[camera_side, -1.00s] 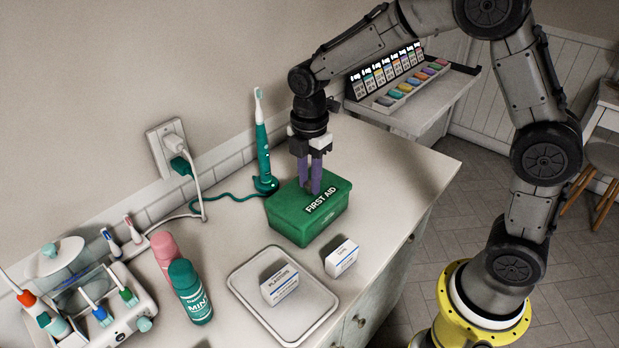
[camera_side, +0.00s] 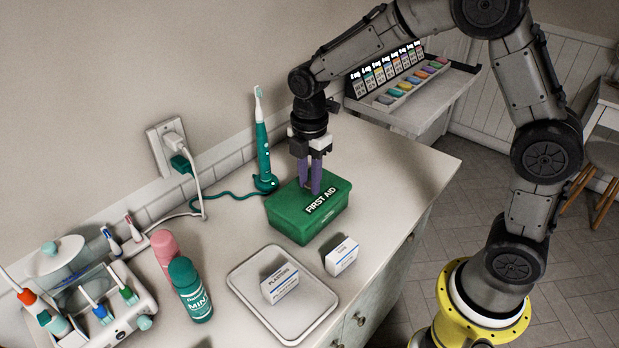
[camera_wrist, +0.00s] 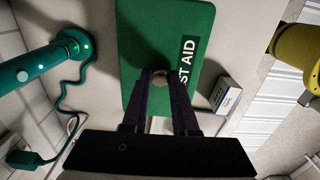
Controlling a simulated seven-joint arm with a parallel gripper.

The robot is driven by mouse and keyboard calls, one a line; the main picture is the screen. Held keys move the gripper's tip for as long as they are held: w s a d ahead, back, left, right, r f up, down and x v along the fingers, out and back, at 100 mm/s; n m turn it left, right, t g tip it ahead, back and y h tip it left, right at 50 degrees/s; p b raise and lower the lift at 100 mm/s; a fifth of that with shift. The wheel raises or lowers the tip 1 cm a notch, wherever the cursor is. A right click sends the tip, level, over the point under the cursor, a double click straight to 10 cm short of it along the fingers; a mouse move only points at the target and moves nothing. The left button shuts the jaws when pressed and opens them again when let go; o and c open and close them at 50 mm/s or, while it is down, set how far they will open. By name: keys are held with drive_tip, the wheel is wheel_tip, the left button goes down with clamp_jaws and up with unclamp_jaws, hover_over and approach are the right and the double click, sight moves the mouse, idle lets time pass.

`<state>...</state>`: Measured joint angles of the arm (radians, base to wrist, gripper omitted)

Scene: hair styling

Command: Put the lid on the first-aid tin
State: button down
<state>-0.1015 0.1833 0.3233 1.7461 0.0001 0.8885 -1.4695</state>
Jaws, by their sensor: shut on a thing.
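The green first-aid tin (camera_side: 303,229) stands on the counter. Its green lid (camera_side: 330,206), lettered FIRST AID, lies on top of the tin and looks level with its rim. In the wrist view the lid (camera_wrist: 150,40) fills the upper middle, with a round knob (camera_wrist: 159,79) between the fingertips. My gripper (camera_side: 311,190) points straight down over the lid, its purple fingers shut on the knob. In the wrist view my gripper (camera_wrist: 159,82) hides part of the lid's near side. Whether the lid is fully seated cannot be told.
A teal electric toothbrush (camera_side: 263,150) stands on its charger close behind the tin, its cord trailing left. A small white box (camera_side: 341,257) sits in front. A tray (camera_side: 240,285) holds another box (camera_side: 279,284). Spray cans (camera_side: 190,290) stand left. The counter right of the tin is clear.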

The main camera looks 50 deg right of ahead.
drive_tip(key=shift+c, duration=0.6)
unclamp_jaws()
drive_tip(key=shift+r, duration=3.5)
clamp_jaws()
